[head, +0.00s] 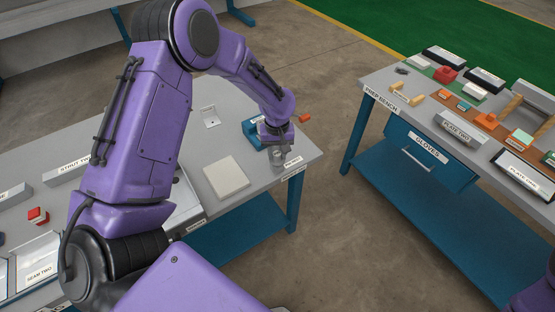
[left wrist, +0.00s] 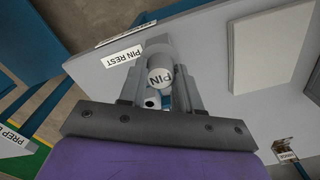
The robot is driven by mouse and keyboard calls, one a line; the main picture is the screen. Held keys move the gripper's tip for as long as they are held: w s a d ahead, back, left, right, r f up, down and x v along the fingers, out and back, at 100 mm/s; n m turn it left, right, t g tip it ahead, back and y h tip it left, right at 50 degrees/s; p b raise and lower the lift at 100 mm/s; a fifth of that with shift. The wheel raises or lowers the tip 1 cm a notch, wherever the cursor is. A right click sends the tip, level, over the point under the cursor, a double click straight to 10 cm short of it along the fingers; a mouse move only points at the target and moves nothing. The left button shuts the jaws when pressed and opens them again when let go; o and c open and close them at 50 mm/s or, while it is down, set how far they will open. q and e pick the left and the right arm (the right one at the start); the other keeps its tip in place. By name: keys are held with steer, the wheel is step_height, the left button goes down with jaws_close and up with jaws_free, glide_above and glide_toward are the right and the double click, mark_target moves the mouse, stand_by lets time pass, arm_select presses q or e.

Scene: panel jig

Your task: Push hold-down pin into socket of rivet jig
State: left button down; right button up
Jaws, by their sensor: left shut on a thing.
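My left gripper (head: 275,149) points down over the near right corner of the grey table. It is shut on the grey hold-down pin (head: 278,158), whose round top (left wrist: 160,72) with a "PIN" label shows between the fingers in the left wrist view. The pin is beside the "PIN REST" label (left wrist: 122,57); whether its foot touches the table is hidden. A blue block (head: 251,132) stands right behind the gripper, partly covered by it. A small plate with a dark mark (head: 209,117) lies farther back. I cannot tell which is the rivet jig's socket. My right gripper is out of view.
A pale square slab (head: 226,178) lies left of the gripper. An orange piece (head: 305,118) shows beyond the wrist. The prep bench (head: 372,92) stands to the right across a floor gap, with several blocks and plates on it. My left arm hides much of the table's left half.

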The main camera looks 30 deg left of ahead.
arm_select(q)
steer(key=shift+r+p, duration=1.4)
